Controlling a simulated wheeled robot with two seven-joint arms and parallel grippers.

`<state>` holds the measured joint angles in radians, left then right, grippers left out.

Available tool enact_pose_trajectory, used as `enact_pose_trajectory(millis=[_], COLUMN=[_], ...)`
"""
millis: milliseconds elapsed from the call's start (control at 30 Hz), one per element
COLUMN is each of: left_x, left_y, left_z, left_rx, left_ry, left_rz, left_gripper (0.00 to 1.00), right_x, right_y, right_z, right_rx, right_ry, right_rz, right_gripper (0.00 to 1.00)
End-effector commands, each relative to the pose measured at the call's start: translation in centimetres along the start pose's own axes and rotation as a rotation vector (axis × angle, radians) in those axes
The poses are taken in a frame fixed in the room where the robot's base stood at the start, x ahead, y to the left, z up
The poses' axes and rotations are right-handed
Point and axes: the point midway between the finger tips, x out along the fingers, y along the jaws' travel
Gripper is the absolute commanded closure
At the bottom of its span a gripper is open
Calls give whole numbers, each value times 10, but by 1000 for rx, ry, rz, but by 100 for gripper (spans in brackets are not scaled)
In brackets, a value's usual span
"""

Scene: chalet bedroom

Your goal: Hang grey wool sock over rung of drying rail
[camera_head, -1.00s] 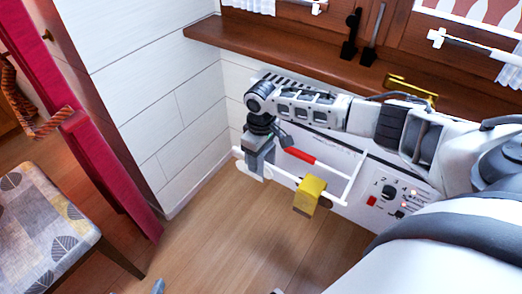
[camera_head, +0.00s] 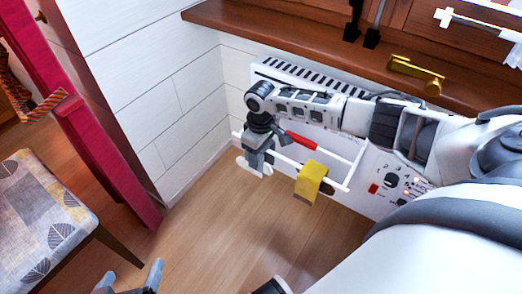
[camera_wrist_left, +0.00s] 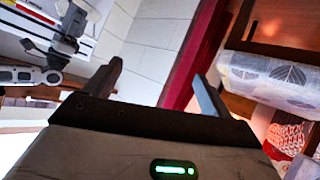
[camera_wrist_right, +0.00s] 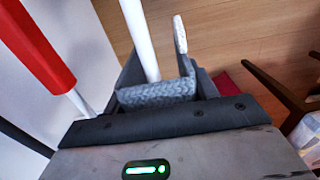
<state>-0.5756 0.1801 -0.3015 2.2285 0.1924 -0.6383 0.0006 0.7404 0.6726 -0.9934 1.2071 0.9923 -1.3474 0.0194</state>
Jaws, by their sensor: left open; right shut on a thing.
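The grey wool sock (camera_wrist_right: 158,94) is a knitted band between the fingers of my right gripper (camera_wrist_right: 165,75) in the right wrist view. My right gripper (camera_head: 257,165) is shut on it, at the left part of the white drying rail (camera_head: 335,186). A white rung (camera_wrist_right: 141,40) runs up to the sock in the wrist view; whether the sock touches it or lies over it, I cannot tell. Much of the sock is hidden by the fingers. My left gripper (camera_head: 128,282) is open and empty at the lower edge of the head view, away from the rail.
A yellow cloth (camera_head: 311,183) hangs on the front rung. A red item (camera_head: 302,142) is on the inner rung. Behind is a white heater (camera_head: 320,81) with a control panel (camera_head: 391,192). A patterned seat (camera_head: 45,215) stands left. Floor between is clear.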

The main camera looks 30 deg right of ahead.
Motion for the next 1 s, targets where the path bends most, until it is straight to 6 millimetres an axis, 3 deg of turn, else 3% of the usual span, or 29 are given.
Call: enact_pose_trajectory(millis=[233, 267, 333, 733, 1000], left_x=[0, 0, 1, 0, -2], left_y=[-1, -2, -2, -3, -10], left_z=[1, 1, 1, -4, 6], left_rx=[1, 1, 1, 5, -3], left_ry=[-2, -3, -3, -3, -105], left_rz=[-3, -3, -4, -7, -30], left_gripper=[17, 17, 17, 17, 17], right_x=[0, 0, 0, -9, -67], right_y=[0, 0, 0, 0, 0], right_z=[0, 0, 0, 0, -1], right_rx=[0, 0, 0, 0, -1], right_ry=[0, 0, 0, 1, 4], right_rz=[0, 0, 0, 0, 1], right_gripper=[65, 37, 17, 17, 17])
